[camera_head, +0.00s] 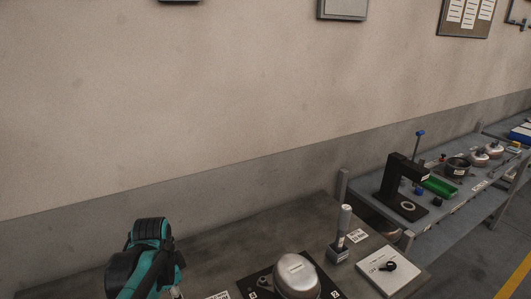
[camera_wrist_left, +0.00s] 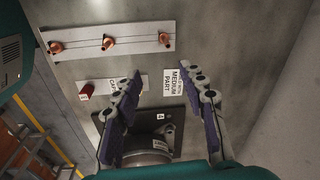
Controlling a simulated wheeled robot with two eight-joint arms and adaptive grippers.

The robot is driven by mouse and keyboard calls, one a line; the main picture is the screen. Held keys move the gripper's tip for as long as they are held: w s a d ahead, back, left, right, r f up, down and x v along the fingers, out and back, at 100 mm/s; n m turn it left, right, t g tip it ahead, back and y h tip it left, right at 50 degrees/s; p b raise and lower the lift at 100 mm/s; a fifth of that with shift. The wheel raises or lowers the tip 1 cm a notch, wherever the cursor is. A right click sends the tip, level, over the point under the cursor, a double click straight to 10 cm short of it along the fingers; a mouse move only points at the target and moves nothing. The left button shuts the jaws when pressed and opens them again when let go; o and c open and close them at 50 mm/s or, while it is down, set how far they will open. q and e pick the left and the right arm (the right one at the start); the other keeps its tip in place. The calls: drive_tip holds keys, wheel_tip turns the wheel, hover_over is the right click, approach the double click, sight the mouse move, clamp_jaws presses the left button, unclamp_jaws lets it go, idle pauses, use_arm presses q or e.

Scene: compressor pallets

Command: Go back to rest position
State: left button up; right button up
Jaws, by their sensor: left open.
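My left arm (camera_head: 150,260) comes in at the lower left of the head view, above the dark workbench; its fingers are mostly cut off there. In the left wrist view, my left gripper (camera_wrist_left: 160,72) is open, with its two purple-padded fingers spread apart and nothing held between them. A silver rounded compressor part (camera_wrist_left: 147,152) on a dark plate (camera_wrist_left: 172,117) shows beyond and between the fingers, partly hidden by the gripper. My right gripper is in neither view.
The workbench (camera_head: 225,258) holds a domed silver compressor (camera_head: 296,277), an upright grey tool in a stand (camera_head: 339,252) and a white board (camera_head: 372,276). A pale strip with copper fittings (camera_wrist_left: 80,47) and a red-brown cylinder (camera_wrist_left: 87,91) lie nearby. A black press (camera_head: 393,180) stands on another bench at right.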

use_arm(q)
drive_tip(key=s+d+n+t, duration=0.6)
drive_tip(key=s+d+n, duration=0.2)
drive_tip(key=s+n, duration=0.1)
drive_tip(key=shift+s+d+r+n, duration=0.15)
drive_tip(key=shift+s+d+n, duration=0.1)
drive_tip(key=shift+n, duration=0.15)
